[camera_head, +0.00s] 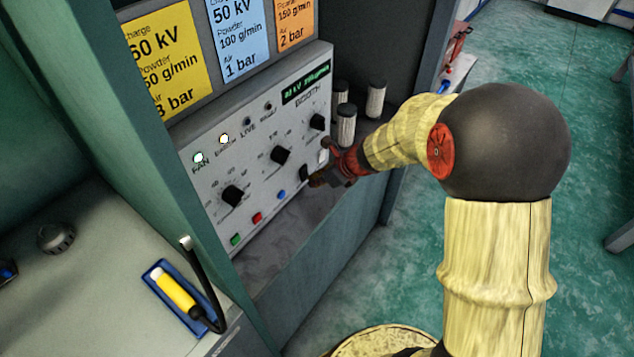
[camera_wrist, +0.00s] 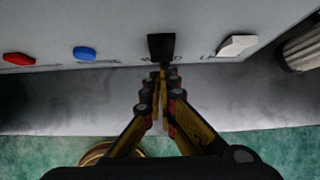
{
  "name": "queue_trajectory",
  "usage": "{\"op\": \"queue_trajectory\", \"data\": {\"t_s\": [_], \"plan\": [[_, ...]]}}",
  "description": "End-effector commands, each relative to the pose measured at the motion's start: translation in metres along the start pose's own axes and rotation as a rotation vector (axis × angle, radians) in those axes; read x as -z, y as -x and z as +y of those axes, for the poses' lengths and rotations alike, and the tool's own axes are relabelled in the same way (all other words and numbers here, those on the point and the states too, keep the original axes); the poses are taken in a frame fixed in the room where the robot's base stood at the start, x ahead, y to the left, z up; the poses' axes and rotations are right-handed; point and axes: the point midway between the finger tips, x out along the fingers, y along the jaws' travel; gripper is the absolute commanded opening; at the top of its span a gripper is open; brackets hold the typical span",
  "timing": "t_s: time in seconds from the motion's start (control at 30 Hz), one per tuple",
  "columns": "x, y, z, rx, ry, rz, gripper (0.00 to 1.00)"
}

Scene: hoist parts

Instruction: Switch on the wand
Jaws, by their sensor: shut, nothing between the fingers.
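The control panel (camera_head: 262,125) has a black rocker switch (camera_head: 305,172) at its lower right. In the wrist view this black switch (camera_wrist: 161,46) stands straight ahead of the fingertips, with a label below it that the fingers partly cover. My gripper (camera_head: 317,181) is shut and empty, its fingertips right at the lower edge of the switch. In the wrist view the closed gripper (camera_wrist: 162,72) points up at it; I cannot tell whether they touch. The FAN lamp (camera_head: 198,158) and the lamp beside it (camera_head: 223,139) are lit; the LIVE lamp (camera_head: 248,121) looks dark.
A white switch (camera_wrist: 237,45) is right of the black one; blue (camera_wrist: 84,53) and red (camera_wrist: 18,59) buttons are left. Three large knobs, including one (camera_head: 280,155), are above. Dark-topped cylinders (camera_head: 376,98) stand right of the panel. A yellow-handled tool (camera_head: 176,292) lies in a blue tray.

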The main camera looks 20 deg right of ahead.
Motion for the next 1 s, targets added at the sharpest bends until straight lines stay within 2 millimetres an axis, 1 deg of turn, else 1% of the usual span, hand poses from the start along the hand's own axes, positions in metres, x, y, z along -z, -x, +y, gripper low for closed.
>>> {"op": "queue_trajectory", "data": {"t_s": [0.1, 0.23, 0.43, 0.87, 1.0], "plan": [[0.000, -0.001, 0.000, -0.001, 0.000, 0.001, 0.00], [-0.004, -0.009, 0.000, -0.001, 0.000, 0.001, 0.00], [-0.003, -0.009, 0.000, 0.000, 0.000, 0.000, 0.00], [-0.013, 0.004, 0.000, 0.000, 0.001, -0.001, 0.00], [-0.015, 0.005, 0.000, 0.001, 0.001, -0.002, 0.00]]}}
